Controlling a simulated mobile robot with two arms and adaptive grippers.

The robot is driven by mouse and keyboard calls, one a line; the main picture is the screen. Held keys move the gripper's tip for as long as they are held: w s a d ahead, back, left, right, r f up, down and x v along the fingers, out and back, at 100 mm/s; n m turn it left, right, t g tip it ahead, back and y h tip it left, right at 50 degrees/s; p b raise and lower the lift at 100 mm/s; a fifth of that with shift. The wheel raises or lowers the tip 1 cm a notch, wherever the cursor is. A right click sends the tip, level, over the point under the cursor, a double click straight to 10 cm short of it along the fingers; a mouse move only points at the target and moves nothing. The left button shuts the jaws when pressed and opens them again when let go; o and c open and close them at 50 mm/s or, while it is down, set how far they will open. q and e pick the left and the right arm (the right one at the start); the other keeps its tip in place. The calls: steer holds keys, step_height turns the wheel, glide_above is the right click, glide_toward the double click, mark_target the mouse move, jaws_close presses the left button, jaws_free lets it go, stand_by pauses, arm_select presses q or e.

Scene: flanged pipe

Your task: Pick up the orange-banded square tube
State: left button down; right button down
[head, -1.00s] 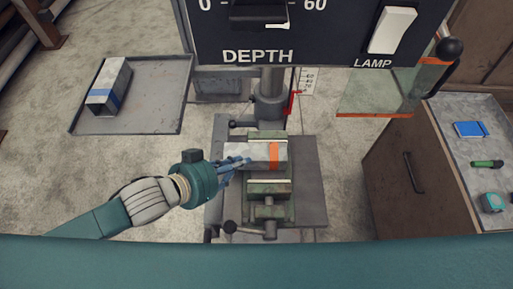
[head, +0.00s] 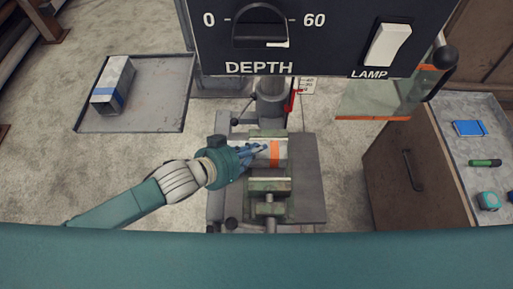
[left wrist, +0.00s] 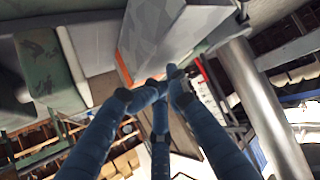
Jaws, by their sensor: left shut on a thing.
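The orange-banded square tube (head: 282,157) is a grey tube lying sideways in the green vise (head: 270,186), between its jaws. A gap shows between the tube and the front jaw. My left gripper (head: 256,153) comes in from the left and is shut on the tube's left part, its blue fingers covering that end. In the left wrist view the tube (left wrist: 160,30) fills the top centre, with the fingers (left wrist: 160,85) converging against it; their exact contact is hard to see. My right gripper is not in view.
A blue-banded square tube (head: 112,85) lies in a grey tray (head: 160,100) at left. The machine's panel (head: 300,40) and column (head: 271,105) stand behind the vise. A clear guard (head: 375,100) hangs at right, above a cabinet (head: 400,175) bearing small items.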

arm_select(q)
steer(key=shift+s+a+f, duration=0.25)
steer(key=shift+s+a, duration=0.4)
steer(key=shift+s, duration=0.05)
steer(key=shift+f, duration=0.1)
